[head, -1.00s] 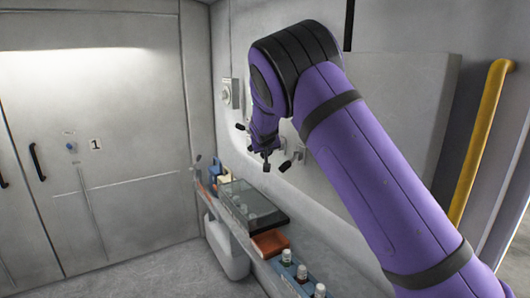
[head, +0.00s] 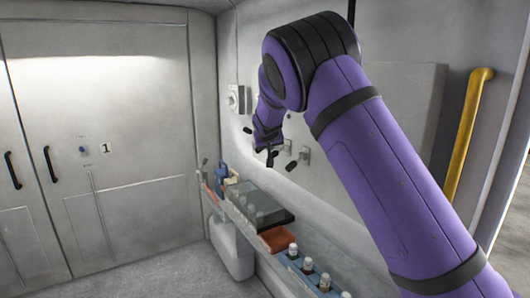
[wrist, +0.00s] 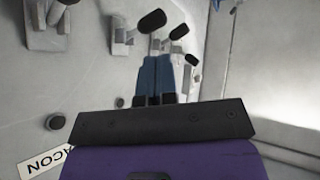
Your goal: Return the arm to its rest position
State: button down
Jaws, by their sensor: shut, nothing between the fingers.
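My purple arm with its black elbow joint (head: 312,58) reaches up from the lower right in the head view. It bends down to my gripper (head: 271,157), which hangs in front of the wall above the shelf. In the wrist view my gripper (wrist: 163,84) has its blue fingers together, with nothing held between them. Black-knobbed levers (wrist: 152,22) stand on the wall beyond the fingertips; I cannot tell how far apart they are.
A narrow shelf along the right wall holds a dark clear-lidded case (head: 258,206), an orange tray (head: 279,239) and several small bottles (head: 307,266). A white jug (head: 230,248) stands below. A yellow rail (head: 466,135) is at right. The floor before the doors (head: 100,140) is clear.

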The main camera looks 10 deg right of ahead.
jog(key=shift+s+a+r, duration=0.2)
jog(key=shift+s+r, duration=0.05)
jog(key=shift+s, duration=0.25)
